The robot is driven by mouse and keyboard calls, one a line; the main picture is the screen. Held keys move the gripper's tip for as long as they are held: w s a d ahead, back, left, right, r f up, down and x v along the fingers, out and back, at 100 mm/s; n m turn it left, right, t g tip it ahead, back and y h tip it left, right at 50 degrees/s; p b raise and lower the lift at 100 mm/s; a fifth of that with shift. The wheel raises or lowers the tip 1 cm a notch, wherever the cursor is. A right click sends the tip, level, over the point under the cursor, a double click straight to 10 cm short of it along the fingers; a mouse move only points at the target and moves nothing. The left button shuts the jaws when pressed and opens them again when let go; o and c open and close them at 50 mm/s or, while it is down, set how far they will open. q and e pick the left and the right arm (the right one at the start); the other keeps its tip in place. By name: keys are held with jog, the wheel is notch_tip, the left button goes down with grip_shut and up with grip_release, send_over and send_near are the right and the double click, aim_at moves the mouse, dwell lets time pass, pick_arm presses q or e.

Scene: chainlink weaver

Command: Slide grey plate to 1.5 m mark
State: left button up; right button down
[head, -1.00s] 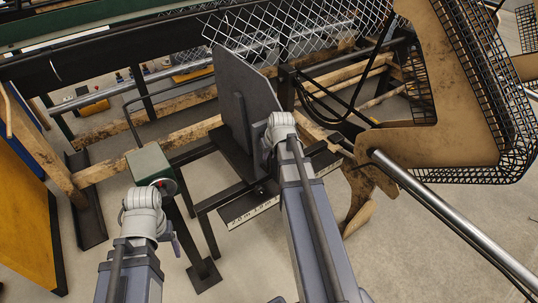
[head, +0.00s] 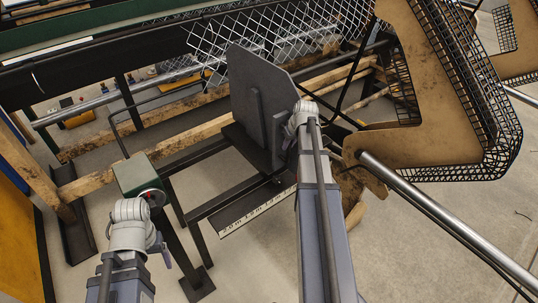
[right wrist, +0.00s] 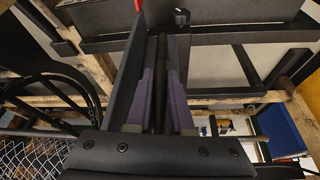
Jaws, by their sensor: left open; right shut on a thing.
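The grey plate (head: 262,95) stands upright on its dark carriage at the middle of the frame, in front of the wire mesh. A white scale strip (head: 257,209) with metre marks runs below it. The smaller numbers are too blurred to read, so I cannot tell the plate's exact mark. My right gripper (right wrist: 159,75) is shut on a dark upright bar (right wrist: 158,95) at the plate, seen between its purple fingers in the right wrist view. In the head view my right wrist hides those fingers. My left gripper (head: 161,247) is open and empty, low in front of the green box.
The green box (head: 140,174) with a red button stands on a post at left. A large tan panel with black mesh (head: 440,110) and a steel tube (head: 440,215) are close on the right. Wooden rails (head: 150,155) cross behind. Bare floor shows at lower right.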

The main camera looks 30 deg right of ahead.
jog(key=w+d, duration=0.1)
jog(key=d, duration=1.5)
jog(key=shift+w+d, duration=0.15)
jog(key=shift+d, duration=0.1)
jog(key=c, duration=0.9)
grip_release()
jog(key=shift+o, duration=0.5)
jog(key=shift+a+r, duration=0.1)
jog(key=shift+a, duration=0.1)
jog(key=p+v, duration=0.7)
jog(key=shift+r, duration=0.25)
jog(key=shift+s, duration=0.25)
